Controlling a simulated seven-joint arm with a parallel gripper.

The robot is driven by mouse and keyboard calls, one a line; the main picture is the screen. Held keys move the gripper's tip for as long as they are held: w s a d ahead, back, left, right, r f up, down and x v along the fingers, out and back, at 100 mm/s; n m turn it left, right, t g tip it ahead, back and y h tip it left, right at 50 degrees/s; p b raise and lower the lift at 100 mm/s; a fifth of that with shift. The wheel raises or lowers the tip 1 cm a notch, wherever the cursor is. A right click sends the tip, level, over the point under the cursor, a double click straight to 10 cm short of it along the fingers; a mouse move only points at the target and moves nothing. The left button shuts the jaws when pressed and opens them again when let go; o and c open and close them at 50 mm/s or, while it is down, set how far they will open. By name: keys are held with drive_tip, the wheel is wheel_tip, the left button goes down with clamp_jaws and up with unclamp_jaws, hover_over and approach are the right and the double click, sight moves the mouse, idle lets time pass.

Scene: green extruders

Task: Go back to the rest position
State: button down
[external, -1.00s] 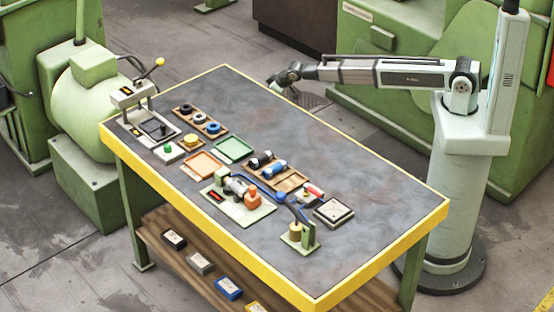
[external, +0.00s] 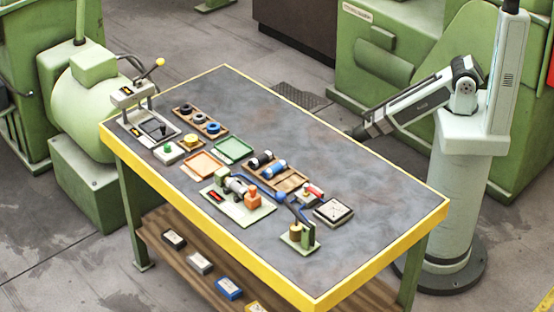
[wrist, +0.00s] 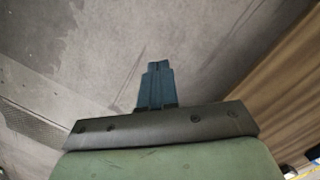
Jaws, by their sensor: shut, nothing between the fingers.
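My gripper (external: 357,133) is at the end of my folded arm, near the far long edge of the workbench in the external view. It is empty and clear of every object on the bench. In the wrist view my gripper's dark fingers (wrist: 158,68) are together with nothing between them, and grey floor lies beyond them. The workbench (external: 375,215) has a grey top with a yellow edge.
Trays, an orange one (external: 202,165) and a green one (external: 234,150), and small fixtures sit on the left and front of the bench. A small square box (external: 333,211) lies nearer my base. The far right of the top is clear. Green machines stand around.

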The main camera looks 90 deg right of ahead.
drive_tip(key=s+a+g, duration=0.2)
drive_tip(key=s, duration=0.8)
drive_tip(key=s+a+f+g, duration=0.1)
drive_tip(key=s+a+g, duration=0.1)
drive_tip(key=s, duration=0.8)
drive_tip(key=shift+a+n+g, duration=0.4)
